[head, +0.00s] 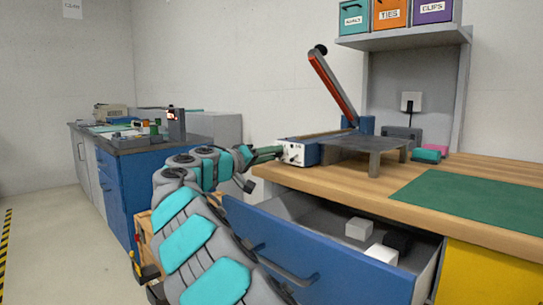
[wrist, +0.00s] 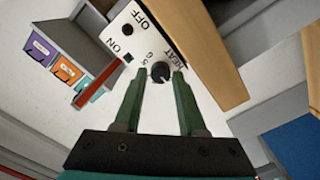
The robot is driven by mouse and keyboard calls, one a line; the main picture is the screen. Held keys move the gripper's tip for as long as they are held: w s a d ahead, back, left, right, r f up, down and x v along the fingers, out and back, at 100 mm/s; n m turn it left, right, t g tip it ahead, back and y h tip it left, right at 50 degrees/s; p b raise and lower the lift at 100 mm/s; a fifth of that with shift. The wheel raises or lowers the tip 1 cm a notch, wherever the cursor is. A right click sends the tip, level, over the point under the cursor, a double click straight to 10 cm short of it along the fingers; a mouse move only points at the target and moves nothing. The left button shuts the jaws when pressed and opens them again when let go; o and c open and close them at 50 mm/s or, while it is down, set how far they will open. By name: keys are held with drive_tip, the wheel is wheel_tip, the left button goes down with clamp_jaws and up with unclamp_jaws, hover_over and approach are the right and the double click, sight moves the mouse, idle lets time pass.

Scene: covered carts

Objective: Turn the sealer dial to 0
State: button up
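The sealer (head: 300,152) is a white and blue box at the left end of the wooden bench, with its long orange-red lever (head: 335,88) raised. Its white front panel (wrist: 142,38) fills the top of the wrist view, with ON, OFF and HEAT lettering. The round black dial (wrist: 160,72) sits below the HEAT lettering; small marks are beside it, and its exact setting is too small to read. My gripper (wrist: 159,74) is open, with its green fingertips on either side of the dial and a small gap at each. In the head view my gripper (head: 276,153) reaches the panel from the left.
An open blue drawer (head: 320,255) with white and black boxes juts out below the bench, close to my arm. A grey stand (head: 372,145) is right of the sealer. A green mat (head: 465,195) lies on the bench. A blue cabinet (head: 125,190) stands at the left.

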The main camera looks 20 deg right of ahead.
drive_tip(key=o, duration=0.3)
drive_tip(key=shift+f, duration=0.1)
drive_tip(key=shift+s+a, duration=0.1)
drive_tip(key=v, duration=0.7)
drive_tip(key=shift+a+b, duration=0.25)
drive_tip(key=shift+b, duration=0.05)
